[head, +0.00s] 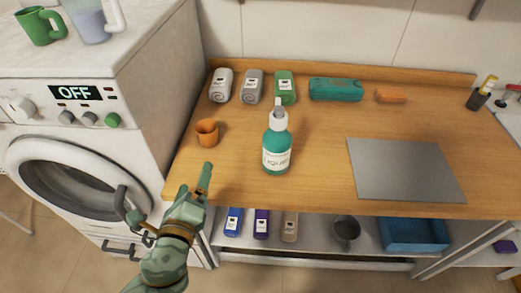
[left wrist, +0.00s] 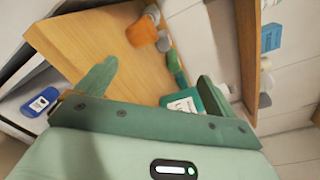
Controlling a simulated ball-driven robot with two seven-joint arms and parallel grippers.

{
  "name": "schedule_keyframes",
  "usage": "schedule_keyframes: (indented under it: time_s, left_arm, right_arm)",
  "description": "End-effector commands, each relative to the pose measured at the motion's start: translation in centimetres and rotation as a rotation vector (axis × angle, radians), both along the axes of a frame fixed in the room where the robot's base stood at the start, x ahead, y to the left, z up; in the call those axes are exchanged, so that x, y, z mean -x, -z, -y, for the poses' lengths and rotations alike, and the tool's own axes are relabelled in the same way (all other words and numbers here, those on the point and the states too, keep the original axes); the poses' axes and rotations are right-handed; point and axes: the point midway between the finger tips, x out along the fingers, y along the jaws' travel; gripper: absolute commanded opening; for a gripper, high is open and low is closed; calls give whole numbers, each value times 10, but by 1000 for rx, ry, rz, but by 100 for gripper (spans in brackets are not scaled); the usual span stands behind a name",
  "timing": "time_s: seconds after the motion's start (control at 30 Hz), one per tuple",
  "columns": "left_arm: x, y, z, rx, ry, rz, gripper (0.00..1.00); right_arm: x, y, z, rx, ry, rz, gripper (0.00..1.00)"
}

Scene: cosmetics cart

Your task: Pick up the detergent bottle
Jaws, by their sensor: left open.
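A teal pump bottle (head: 277,150) with a white collar, grey nozzle and white label stands upright on the wooden cart top. It is the likely detergent bottle. My left gripper (head: 204,181) is at the front edge of the top, left of and nearer than the bottle, not touching it. In the left wrist view its fingers (left wrist: 155,87) are spread with nothing between them. The teal bottle (left wrist: 184,101) shows there beside the right finger, partly hidden by the gripper. My right gripper is in neither view.
An orange cup (head: 207,132) stands left of the bottle. Several small containers, such as a green one (head: 285,87), line the back. A grey plate (head: 405,170) lies right. The washing machine (head: 80,130) borders the left. A lower shelf holds a blue bin (head: 413,234).

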Motion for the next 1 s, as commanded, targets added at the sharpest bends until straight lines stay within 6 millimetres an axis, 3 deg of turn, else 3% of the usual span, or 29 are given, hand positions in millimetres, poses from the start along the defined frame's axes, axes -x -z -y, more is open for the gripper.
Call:
schedule_keyframes:
  time_s: [0.13, 0.3, 0.43, 0.8, 1.0]
  left_arm:
    - [-6, 5, 61, -487, 323, 178, 93]
    - [1, 26, 93, -805, 524, 286, 93]
    - [-11, 27, 106, -848, 549, 305, 93]
    - [-81, 29, 148, -842, 547, 300, 93]
    - [-95, 28, 157, -841, 546, 301, 93]
  right_arm:
    - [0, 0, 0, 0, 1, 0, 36]
    - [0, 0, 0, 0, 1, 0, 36]
    - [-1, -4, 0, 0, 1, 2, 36]
    - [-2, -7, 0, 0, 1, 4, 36]
    - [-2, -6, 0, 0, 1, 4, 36]
